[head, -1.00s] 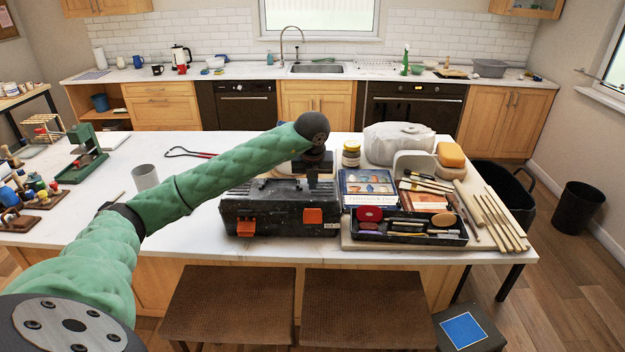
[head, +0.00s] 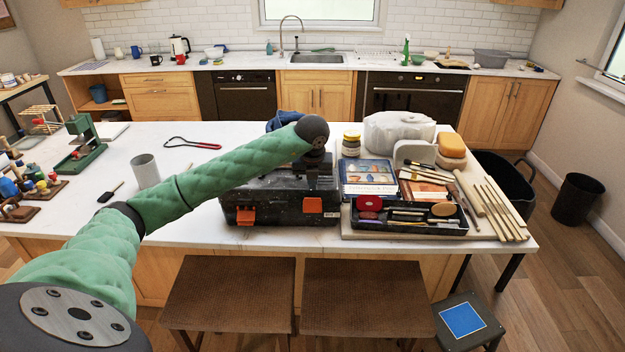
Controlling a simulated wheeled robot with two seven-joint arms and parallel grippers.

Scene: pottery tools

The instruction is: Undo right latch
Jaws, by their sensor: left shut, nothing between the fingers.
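The black toolbox (head: 280,207) stands on the white counter, its front facing me. Its right latch (head: 313,205) is an orange tab on the upper right of the front. I cannot tell from here whether it is fastened. The left latch (head: 245,217), also orange, sits lower on the front and looks swung down. My left gripper (head: 315,182) points down over the right part of the toolbox, just above the right latch. It is shut and holds nothing. Its dark fingertips blend with the toolbox, so contact is unclear. My left forearm hides part of the lid. My right gripper is out of view.
A black tool tray (head: 409,228), a book (head: 368,178) and several wooden sticks lie close to the toolbox's right. A grey cup (head: 146,170) stands to its left. A blue thing (head: 284,120) shows behind the toolbox. Two stools stand below the counter's front edge.

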